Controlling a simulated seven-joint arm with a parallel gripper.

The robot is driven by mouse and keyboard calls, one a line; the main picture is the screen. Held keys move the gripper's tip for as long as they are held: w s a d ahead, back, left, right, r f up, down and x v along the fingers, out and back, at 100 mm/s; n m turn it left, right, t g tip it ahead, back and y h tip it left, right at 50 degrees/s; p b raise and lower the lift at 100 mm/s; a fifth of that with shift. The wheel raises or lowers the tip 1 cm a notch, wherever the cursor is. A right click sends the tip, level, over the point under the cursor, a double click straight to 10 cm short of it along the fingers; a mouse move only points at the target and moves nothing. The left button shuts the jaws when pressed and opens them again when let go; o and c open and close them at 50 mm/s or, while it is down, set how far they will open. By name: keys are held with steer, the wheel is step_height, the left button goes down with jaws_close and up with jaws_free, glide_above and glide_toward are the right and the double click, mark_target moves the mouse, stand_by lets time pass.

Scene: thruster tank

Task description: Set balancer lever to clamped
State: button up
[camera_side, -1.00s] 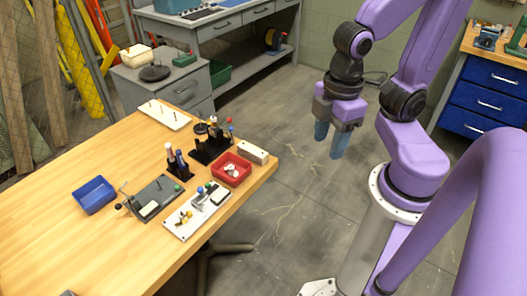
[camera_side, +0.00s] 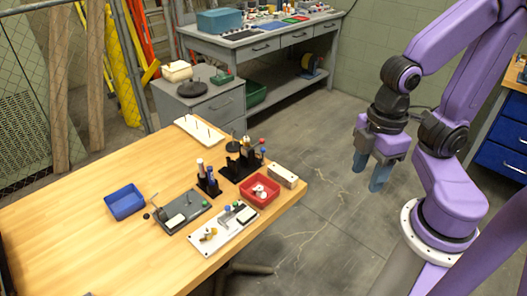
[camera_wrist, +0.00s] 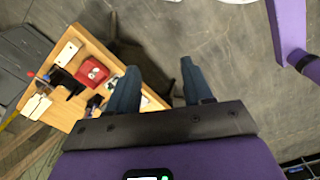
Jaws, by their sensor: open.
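My gripper (camera_side: 369,174) is open and empty, fingers down, over the floor to the right of the table and apart from everything. In the wrist view its two blue fingers (camera_wrist: 159,72) stand spread. Several small fixtures stand on the table: a dark grey plate (camera_side: 182,211) with a thin rod and a green knob, a white plate (camera_side: 223,231) with small blue and yellow parts, and a black fixture (camera_side: 240,166) with red and blue knobs. Which one carries the balancer lever, and how that lever is set, is too small to tell.
The wooden table (camera_side: 90,240) also holds a blue bin (camera_side: 125,202), a red bin (camera_side: 260,191), a whitish block (camera_side: 283,176), a small black rack (camera_side: 208,183) and a white pegged board (camera_side: 199,131). The table's left part is clear. Grey drawers (camera_side: 203,101) stand behind.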

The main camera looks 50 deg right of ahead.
steer(key=c, duration=0.5)
steer(key=shift+w+a, duration=0.15)
steer(key=shift+w, duration=0.05)
jaws_close()
steer(key=w+d+f+m+g+y, duration=0.1)
steer(key=w+f+m+y, duration=0.1)
steer(key=w+m, duration=0.85)
steer(key=w+d+f+m+g+y, duration=0.1)
steer(key=w+m, duration=0.7)
steer(key=w, duration=0.5)
steer(key=w+d+f+m+t+y, duration=0.1)
steer(key=w+d+f+m, duration=0.1)
steer(key=w+d+m, duration=0.2)
steer(key=w+d+f+m+t+y, duration=0.1)
steer(key=w+d+f+m, duration=0.2)
steer(key=d, duration=0.7)
steer(key=w+d+f+m+t+y, duration=0.1)
steer(key=w+d+f+m, duration=0.2)
steer(key=w+d+m, duration=0.2)
steer(key=shift+w+d+f+m, duration=0.25)
steer(key=shift+d+m, duration=0.8)
steer(key=shift+d, duration=0.3)
